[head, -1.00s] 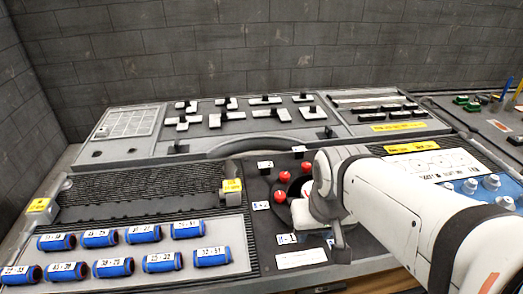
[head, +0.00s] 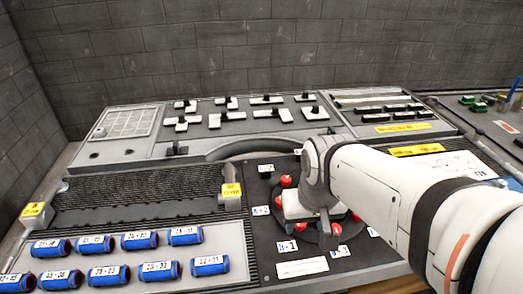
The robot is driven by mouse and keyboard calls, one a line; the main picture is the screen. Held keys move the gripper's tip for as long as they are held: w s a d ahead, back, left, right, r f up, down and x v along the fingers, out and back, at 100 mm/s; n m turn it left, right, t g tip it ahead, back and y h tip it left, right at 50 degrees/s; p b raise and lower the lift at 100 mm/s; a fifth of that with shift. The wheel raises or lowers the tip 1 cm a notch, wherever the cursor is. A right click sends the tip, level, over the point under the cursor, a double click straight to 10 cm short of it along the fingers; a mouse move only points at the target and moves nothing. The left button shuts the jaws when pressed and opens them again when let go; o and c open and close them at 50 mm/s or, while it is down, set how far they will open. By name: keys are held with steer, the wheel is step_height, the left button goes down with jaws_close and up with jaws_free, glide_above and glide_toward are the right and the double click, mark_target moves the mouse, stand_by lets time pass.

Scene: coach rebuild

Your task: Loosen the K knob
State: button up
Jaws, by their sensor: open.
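Several red knobs (head: 280,202) stand in a ring on a dark round plate in the head view, with small white label cards around them. The lettering on the cards is too small for me to tell which knob is K. One red knob (head: 336,229) shows at the front right of the ring. My gripper (head: 308,215) is over the middle of the ring, pointing down and open. My own wrist hides its fingertips and part of the ring, so I cannot tell whether it touches a knob.
Blue labelled cylinders (head: 140,240) lie in rows on the grey tray at the left. A raised panel with black-handled white pieces (head: 228,117) stands behind. A curved dark rail (head: 250,146) runs behind the knobs. A white label plate (head: 302,267) lies in front.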

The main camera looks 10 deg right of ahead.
steer(key=w+f+m+g+p, duration=0.1)
steer(key=w+f+m, duration=0.1)
steer(key=w, duration=0.4)
steer(key=w+f+m+p, duration=0.2)
steer(key=w+m, duration=0.1)
steer(key=w, duration=0.4)
steer(key=w+f+m+g+p, duration=0.1)
steer(key=w+f+m+p, duration=0.1)
steer(key=w, duration=0.5)
steer(key=shift+m+g, duration=0.3)
steer(key=shift+m, duration=0.3)
steer(key=shift+w+a+f, duration=0.1)
steer(key=shift+w+f, duration=0.15)
steer(key=shift+f, duration=0.05)
step_height(320, 180, down, 8)
steer(key=shift+w+r+p, duration=0.1)
steer(key=shift+p, duration=0.25)
